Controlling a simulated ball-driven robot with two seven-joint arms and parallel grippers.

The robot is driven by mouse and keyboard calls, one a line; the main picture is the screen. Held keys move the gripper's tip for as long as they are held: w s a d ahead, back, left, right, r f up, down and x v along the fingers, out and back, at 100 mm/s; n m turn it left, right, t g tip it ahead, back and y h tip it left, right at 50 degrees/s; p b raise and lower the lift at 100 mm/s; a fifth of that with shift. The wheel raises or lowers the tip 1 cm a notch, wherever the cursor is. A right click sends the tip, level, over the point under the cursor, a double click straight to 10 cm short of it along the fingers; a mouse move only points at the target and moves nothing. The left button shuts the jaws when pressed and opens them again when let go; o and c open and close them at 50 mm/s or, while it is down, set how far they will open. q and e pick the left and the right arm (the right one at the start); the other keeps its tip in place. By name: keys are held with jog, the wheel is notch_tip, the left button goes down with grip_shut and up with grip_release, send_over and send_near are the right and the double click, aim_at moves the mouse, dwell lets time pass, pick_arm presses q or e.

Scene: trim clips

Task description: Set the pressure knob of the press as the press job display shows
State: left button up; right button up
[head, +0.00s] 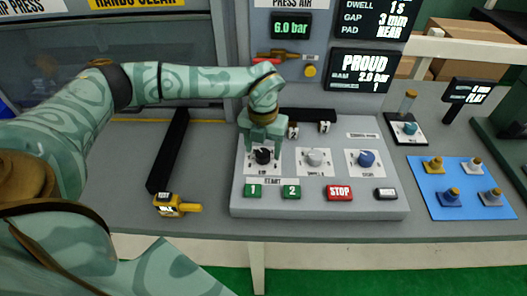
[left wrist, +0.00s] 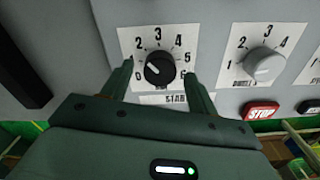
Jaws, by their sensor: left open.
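The control panel of the press (head: 320,205) carries a black knob (head: 262,156), a white knob (head: 314,157) and a blue knob (head: 366,159). The black knob's dial label is too small to read surely. In the left wrist view the black knob (left wrist: 160,69) has a scale from 0 to 6; a small white mark seems to face left, its exact setting unclear. My left gripper (head: 263,143) is open above the black knob, its fingers (left wrist: 159,88) apart on either side, not visibly touching it. The job display (head: 357,72) reads PROUD, 2.0 bar and 1. My right gripper is not in view.
A gauge display (head: 291,27) reads 6.0 bar. Green buttons 1 (head: 255,191) and 2 (head: 291,191) and a red STOP button (head: 338,192) sit below the knobs. A yellow tool (head: 177,205) lies left of the panel; a blue mat (head: 462,188) with several pegs lies right.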

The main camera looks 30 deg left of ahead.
pick_arm(q)
jog(key=shift+f, duration=0.7)
jog(key=c, duration=1)
jog(key=shift+r, duration=0.1)
